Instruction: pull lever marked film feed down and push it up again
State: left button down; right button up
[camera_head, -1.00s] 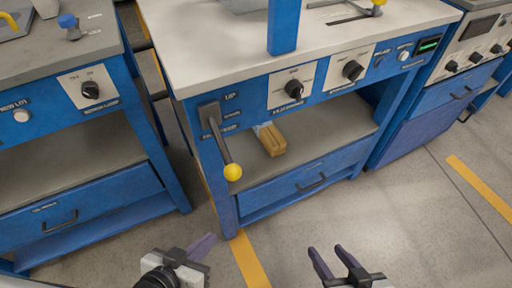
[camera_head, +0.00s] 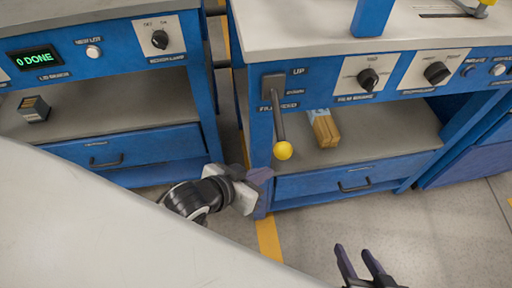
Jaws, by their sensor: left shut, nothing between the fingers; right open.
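The film feed lever (camera_head: 279,124) has a dark shaft and a yellow ball knob. It hangs down from a grey plate on the blue front of the right-hand workbench, with the words UP and DOWN beside it. My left gripper (camera_head: 262,178) is shut and empty, just below and to the left of the yellow knob, apart from it in the picture. My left forearm covers the lower left of the view. My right gripper (camera_head: 358,262) is open and empty at the bottom, over the floor.
A wooden block bundle (camera_head: 325,130) lies on the shelf right of the lever. Black knobs (camera_head: 368,79) sit on the panel. The left bench (camera_head: 100,65) has a lit green display, and a small dark box (camera_head: 34,108) is on its shelf. Floor at lower right is clear.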

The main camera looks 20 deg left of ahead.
pick_arm(q)
jog(key=w+d+r+m+t+h, duration=0.25)
jog(key=w+d+r+h, duration=0.2)
jog(key=h, duration=0.45)
jog(key=s+a+r+m+g+h, duration=0.25)
jog(key=s+a+g+h, duration=0.25)
jog(key=a, duration=0.3)
jog(key=s+a+r+m+g+h, duration=0.2)
jog(key=s+a+r+g+h, duration=0.25)
jog(key=a, duration=0.45)
jog(key=p, duration=0.2)
send_near(280, 127)
jog(key=s+d, duration=0.2)
jog(key=d, duration=0.4)
jog(key=shift+f, duration=0.45)
pick_arm(e)
jog(key=shift+s+d+r+t, duration=0.35)
jog(key=shift+d+r+t, duration=0.05)
jog(key=shift+d+r, duration=0.15)
pick_arm(q)
jog(key=shift+d, duration=0.1)
